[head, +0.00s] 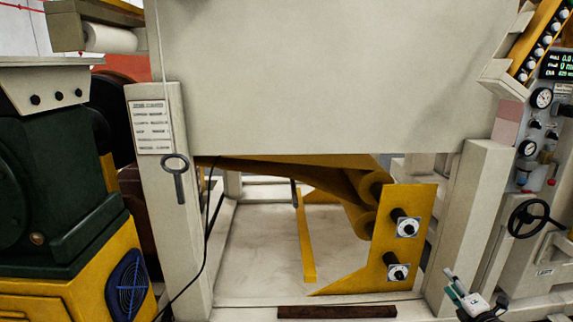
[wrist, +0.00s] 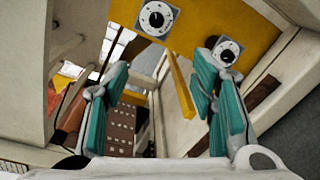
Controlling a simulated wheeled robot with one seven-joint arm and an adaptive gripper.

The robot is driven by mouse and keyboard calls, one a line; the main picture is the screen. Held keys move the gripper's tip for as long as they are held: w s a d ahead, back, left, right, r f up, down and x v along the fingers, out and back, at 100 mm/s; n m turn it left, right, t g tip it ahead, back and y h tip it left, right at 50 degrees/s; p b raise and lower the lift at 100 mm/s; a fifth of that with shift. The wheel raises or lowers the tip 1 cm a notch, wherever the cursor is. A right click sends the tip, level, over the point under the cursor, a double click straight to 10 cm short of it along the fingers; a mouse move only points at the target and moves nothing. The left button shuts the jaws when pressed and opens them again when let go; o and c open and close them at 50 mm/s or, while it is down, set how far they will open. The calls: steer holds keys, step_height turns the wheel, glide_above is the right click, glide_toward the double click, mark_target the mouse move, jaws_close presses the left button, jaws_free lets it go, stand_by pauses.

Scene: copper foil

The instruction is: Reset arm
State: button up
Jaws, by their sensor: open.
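My gripper (head: 476,298) shows at the lower right of the head view, in front of the machine's right post. In the wrist view my gripper (wrist: 160,78) has its two teal-padded fingers spread wide apart, with nothing held between them. Past the fingers, a yellow plate carries two dials, a left dial (wrist: 156,18) and a right dial (wrist: 226,51). In the head view the same kind of yellow plate (head: 405,218) has an upper knob (head: 407,224) and a lower knob (head: 397,271). The fingers look clear of the plate. Most of my arm is out of view.
A large pale cover (head: 330,75) hangs above the machine's open bay. A control panel with gauges and a black handwheel (head: 530,218) stands at the right. A green and yellow motor unit (head: 60,190) is at the left. A dark bar (head: 337,311) lies at the bay's front.

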steer(key=w+a+r+n+g+y+p, duration=0.1)
steer(key=a+r+n+y+p, duration=0.1)
steer(key=a+r+n+y, duration=0.5)
steer(key=s+a+r+n+g+y+p, duration=0.1)
steer(key=s+a+r+n+g+p, duration=0.4)
steer(key=a+r+n, duration=0.65)
steer(key=s+a+r+n+g+y+p, duration=0.25)
steer(key=s+a+r+n+g, duration=0.35)
steer(key=s+a+r+n, duration=0.5)
steer(key=s+a+r+n+g+h+p, duration=0.2)
steer(key=s+a+r+n+h+p, duration=0.1)
steer(key=s+r+n, duration=0.3)
steer(key=s+a+r+n+g+h+p, duration=0.1)
steer(key=s+a+r+n+h+p, duration=0.25)
steer(key=s+r, duration=0.45)
steer(key=s+d+r+n+t+h+p, duration=0.1)
steer(key=s+d+r+n+h+p, duration=0.1)
steer(key=s, duration=0.7)
steer(key=s+d+r+n+t+h+p, duration=0.1)
steer(key=s+d+r+n+h+p, duration=0.1)
steer(key=s+r+n, duration=0.5)
steer(key=s+d+r+p, duration=0.1)
steer(key=s, duration=0.1)
steer(key=shift+s+d+r+n+h+p, duration=0.25)
steer(key=shift+s+r+n+h+p, duration=0.05)
steer(key=shift+p, duration=0.1)
